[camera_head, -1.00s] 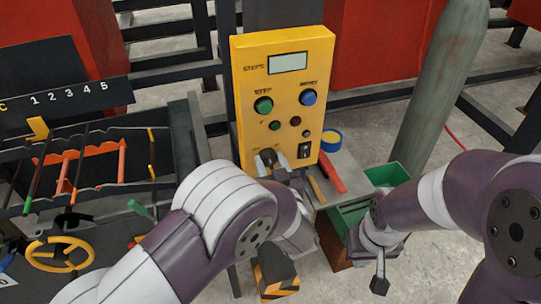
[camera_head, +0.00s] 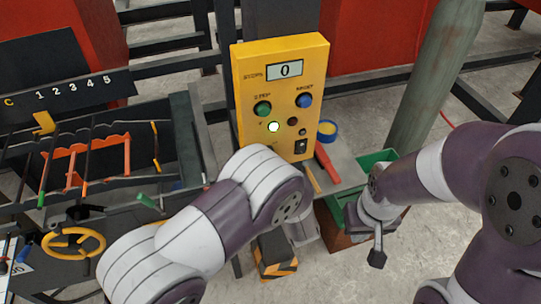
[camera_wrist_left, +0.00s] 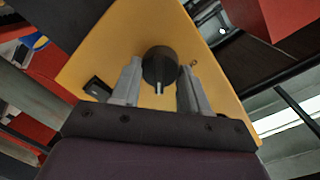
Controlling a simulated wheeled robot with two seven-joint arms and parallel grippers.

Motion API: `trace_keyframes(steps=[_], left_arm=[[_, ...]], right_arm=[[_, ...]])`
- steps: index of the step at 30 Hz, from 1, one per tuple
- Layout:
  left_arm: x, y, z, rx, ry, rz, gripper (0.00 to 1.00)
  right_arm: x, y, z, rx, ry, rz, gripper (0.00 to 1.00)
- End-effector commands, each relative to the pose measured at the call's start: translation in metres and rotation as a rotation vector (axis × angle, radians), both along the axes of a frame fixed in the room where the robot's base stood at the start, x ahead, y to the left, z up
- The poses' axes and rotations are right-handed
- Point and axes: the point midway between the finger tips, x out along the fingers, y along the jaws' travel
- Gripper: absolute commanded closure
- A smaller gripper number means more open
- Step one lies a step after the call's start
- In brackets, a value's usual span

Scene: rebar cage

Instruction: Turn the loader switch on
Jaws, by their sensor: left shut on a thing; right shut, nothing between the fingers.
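The yellow control panel (camera_head: 283,80) stands upright at the middle of the head view. Its display (camera_head: 285,71) reads 0 and a small lamp (camera_head: 273,127) glows whitish green. In the left wrist view, the round black switch knob (camera_wrist_left: 159,64) is on the yellow panel face, with a pale mark on it. My left gripper (camera_wrist_left: 160,88) is shut on this knob, one finger on each side. In the head view my left arm hides the knob and left gripper. My right gripper (camera_head: 377,256) is shut and empty, pointing down at the right, away from the panel.
A green STEP button (camera_head: 263,109), a blue button (camera_head: 304,101) and a black rocker switch (camera_head: 301,146) are on the panel. A rebar rack (camera_head: 90,160) and yellow handwheel (camera_head: 73,244) are at left. A green bin (camera_head: 378,157) and grey cylinder (camera_head: 436,75) are at right.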

Motion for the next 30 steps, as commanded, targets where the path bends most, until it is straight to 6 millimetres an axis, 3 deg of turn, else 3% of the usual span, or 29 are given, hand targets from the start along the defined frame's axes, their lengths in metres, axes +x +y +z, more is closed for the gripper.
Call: trace_keyframes(steps=[10,25,26,27,30], left_arm=[[0.0001,-0.0008,-0.0001,0.103,0.034,-0.001,0.86],[0.0001,-0.0006,-0.0008,0.117,0.039,-0.001,0.86],[0.0001,-0.0006,-0.0009,0.117,0.039,-0.001,0.46],[0.0001,-0.0006,-0.0008,0.117,0.039,-0.001,0.32],[0.0001,-0.0006,-0.0007,0.116,0.038,-0.001,0.3]], right_arm=[[0.0,0.0,0.0084,0.0,0.0,0.0,1.0],[0.0,0.0,0.0087,0.0,0.0,0.0,1.0],[0.0,0.0,0.0087,0.0,0.0,0.0,1.0],[0.0,0.0,0.0087,0.0,0.0,0.0,1.0],[0.0,0.0,0.0087,0.0,0.0,0.0,1.0]])
